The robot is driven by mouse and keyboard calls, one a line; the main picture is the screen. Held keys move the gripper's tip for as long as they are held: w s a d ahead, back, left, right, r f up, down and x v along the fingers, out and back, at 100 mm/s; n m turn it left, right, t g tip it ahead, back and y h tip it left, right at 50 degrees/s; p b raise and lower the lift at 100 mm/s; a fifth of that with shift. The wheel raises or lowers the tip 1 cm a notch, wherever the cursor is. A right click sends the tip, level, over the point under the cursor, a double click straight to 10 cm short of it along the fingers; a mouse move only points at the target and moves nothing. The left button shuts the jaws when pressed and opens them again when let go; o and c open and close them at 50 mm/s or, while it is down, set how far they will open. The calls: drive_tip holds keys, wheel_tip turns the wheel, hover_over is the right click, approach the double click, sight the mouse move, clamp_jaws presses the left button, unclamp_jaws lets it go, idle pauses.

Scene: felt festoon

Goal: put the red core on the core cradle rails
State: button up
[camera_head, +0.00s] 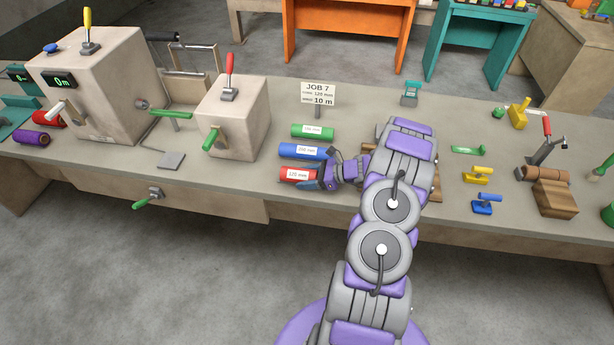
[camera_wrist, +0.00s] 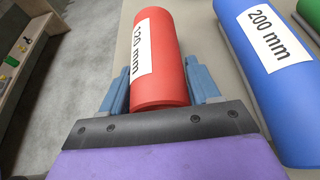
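The red core (camera_head: 299,174), labelled 120 mm, lies on the bench as the front one of three cores. In the wrist view the red core (camera_wrist: 160,50) points away from me, its near end between my fingers. My gripper (camera_head: 326,174) is low at its right end. In the wrist view, one blue finger of my gripper (camera_wrist: 160,90) is on each side of the core, very close to it. Whether they press on it is not clear. I cannot clearly identify the core cradle rails; a wooden piece (camera_head: 436,188) shows partly behind my arm.
The blue 200 mm core (camera_head: 303,151) lies close beside the red core, with the green core (camera_head: 312,131) behind. A boxy machine with a red lever (camera_head: 232,115) and a larger one (camera_head: 95,85) stand left. A JOB 7 sign (camera_head: 318,94) stands behind the cores.

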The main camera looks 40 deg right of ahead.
drive_tip(key=o, duration=0.4)
drive_tip(key=shift+c, duration=0.2)
drive_tip(key=shift+b, duration=0.4)
